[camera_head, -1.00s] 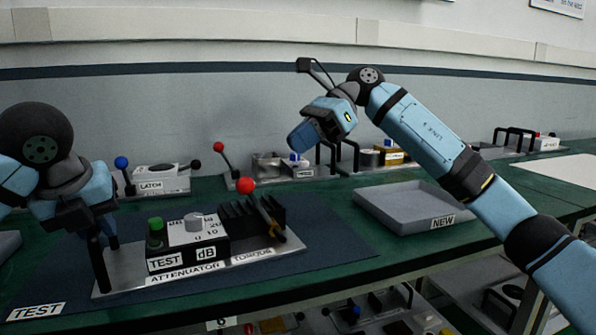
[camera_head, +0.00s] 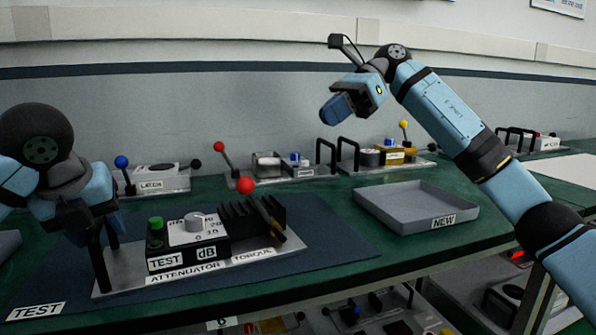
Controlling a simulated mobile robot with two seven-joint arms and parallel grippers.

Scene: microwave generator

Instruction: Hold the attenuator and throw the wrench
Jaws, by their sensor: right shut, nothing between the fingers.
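The attenuator (camera_head: 215,262) is a metal plate on the blue test mat, with a black TEST/dB box, a green button, a grey knob and black fins. The wrench (camera_head: 266,214) is a dark and brass lever with a red ball end (camera_head: 246,185), at the plate's right by the TORQUE label; it leans up to the left. My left gripper (camera_head: 97,226) is shut on the black handle at the attenuator's left end; its fingers hide the handle's top. My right gripper (camera_head: 338,108) is shut and empty, raised above the back of the bench, well apart from the wrench.
An empty grey tray labelled NEW (camera_head: 446,212) stands right of the mat (camera_head: 335,246). A LATCH unit (camera_head: 165,180) and other units with levers and black handles line the back of the bench. More equipment sits on a shelf below.

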